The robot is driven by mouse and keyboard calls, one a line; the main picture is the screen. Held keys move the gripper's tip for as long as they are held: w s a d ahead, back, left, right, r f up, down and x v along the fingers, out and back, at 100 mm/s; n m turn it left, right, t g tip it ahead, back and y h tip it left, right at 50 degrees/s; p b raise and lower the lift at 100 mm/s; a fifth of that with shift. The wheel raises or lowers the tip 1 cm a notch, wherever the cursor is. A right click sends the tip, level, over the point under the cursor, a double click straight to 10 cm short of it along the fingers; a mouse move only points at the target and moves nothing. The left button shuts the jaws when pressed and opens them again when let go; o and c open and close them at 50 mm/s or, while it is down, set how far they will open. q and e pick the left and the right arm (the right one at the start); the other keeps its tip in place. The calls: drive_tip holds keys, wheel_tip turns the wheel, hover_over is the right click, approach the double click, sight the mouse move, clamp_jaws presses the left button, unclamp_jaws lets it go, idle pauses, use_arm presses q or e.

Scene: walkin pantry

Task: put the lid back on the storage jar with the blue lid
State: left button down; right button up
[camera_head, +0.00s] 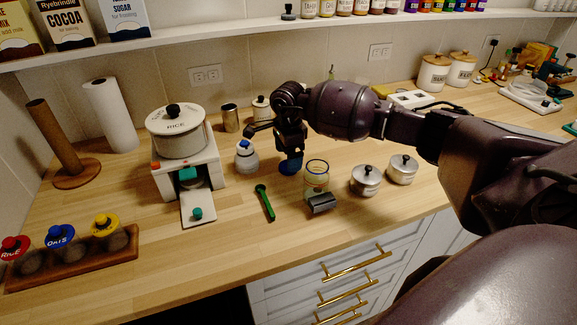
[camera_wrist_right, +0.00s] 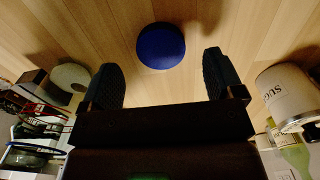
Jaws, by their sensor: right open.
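The blue lid (camera_head: 290,168) lies on the wooden counter just left of and behind the storage jar. It also shows as a round blue disc in the right wrist view (camera_wrist_right: 160,46). The clear storage jar (camera_head: 316,178) stands upright with a blue rim, its top uncovered. My right gripper (camera_head: 290,153) points down over the lid and partly hides it. In the wrist view its two fingers (camera_wrist_right: 163,68) are spread apart with nothing between them, and the lid shows beyond the fingertips. My left gripper is not in view.
A dark grey object (camera_head: 321,204) lies in front of the jar. Two metal lidded pots (camera_head: 366,181) stand to its right, a green spoon (camera_head: 265,202) to its left. A white bottle with a blue top (camera_head: 246,157) stands left of my gripper.

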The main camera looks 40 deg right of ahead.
drive_tip(key=shift+f, duration=1.55)
drive_tip(key=shift+c, duration=0.2)
drive_tip(key=c, duration=1)
